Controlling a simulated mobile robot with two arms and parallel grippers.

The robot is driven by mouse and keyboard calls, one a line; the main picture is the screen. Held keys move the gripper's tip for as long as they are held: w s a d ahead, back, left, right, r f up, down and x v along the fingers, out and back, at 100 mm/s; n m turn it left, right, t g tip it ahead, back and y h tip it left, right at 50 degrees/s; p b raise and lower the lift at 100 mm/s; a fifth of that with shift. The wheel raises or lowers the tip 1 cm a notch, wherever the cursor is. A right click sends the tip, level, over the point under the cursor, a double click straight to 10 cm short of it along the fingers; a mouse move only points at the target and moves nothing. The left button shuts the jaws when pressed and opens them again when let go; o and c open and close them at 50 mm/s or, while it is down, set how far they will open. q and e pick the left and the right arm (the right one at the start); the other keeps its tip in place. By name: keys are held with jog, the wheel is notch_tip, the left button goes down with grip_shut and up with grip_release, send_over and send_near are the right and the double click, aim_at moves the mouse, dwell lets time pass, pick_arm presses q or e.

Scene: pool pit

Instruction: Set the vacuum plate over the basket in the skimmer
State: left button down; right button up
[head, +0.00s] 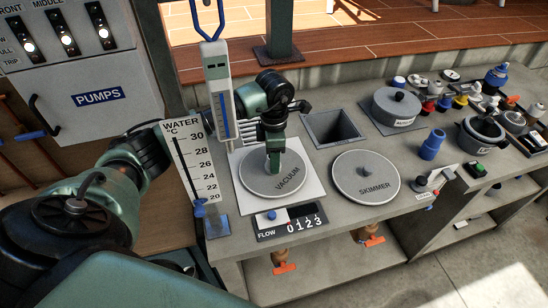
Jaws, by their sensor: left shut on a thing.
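The vacuum plate (292,182), a round grey disc marked VACUUM, is over a white square (309,191) on the counter. I cannot tell whether it touches the square. My left gripper (273,165) reaches down from above and is shut on the upright grip at the plate's middle. To the right lies a round grey lid marked SKIMMER (352,168) with a small knob. It covers the skimmer opening, if there is one; no basket shows. My right gripper is not in view.
A square opening (333,127) is behind the two discs. A pot marked with a label (397,108), a blue cup (432,144) and cluttered small parts stand at the right. A thermometer board (194,165), an upright gauge (222,100) and a flow panel (291,222) flank the plate.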

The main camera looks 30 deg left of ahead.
pick_arm(q)
jog(key=shift+f+b, duration=0.3)
jog(key=shift+b, duration=0.1)
dwell(0.8)
jog(key=c, duration=0.7)
grip_release()
jog(key=shift+o, duration=0.7)
jog(key=shift+r+p, duration=1.5)
jog(key=shift+r, duration=1)
